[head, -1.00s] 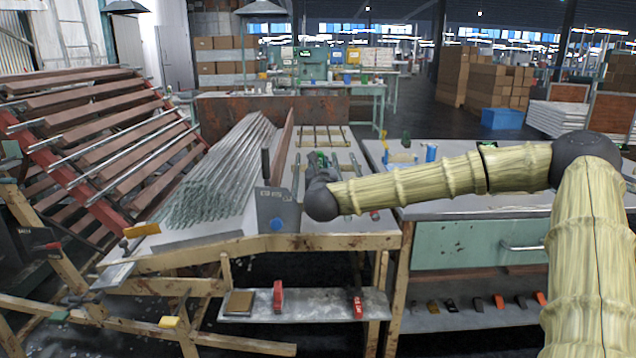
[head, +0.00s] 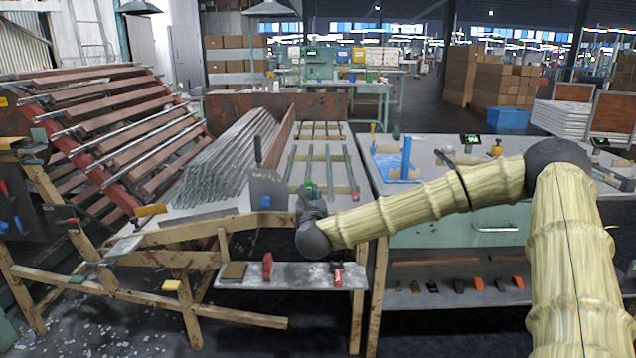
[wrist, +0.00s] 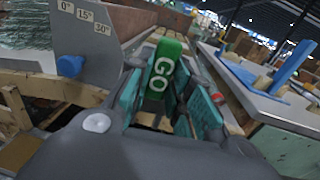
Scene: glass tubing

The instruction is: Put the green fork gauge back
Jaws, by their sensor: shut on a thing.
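The green fork gauge (wrist: 165,68), marked "GO" in white, sits between the teal-padded fingers of my gripper (wrist: 172,92). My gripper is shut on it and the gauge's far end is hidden. In the head view, my gripper (head: 308,190) is at the near part of the left bench, with a bit of green showing. A grey angle plate (wrist: 88,40) marked 0°, 15° and 30°, with a blue knob (wrist: 70,66), stands just left of my gripper in the wrist view.
A bundle of glass tubes (head: 225,160) lies on the left bench, with several single tubes on wooden supports right of it. A blue stand (head: 398,165) is on the right bench (head: 440,150), beyond my arm. A gap separates the benches.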

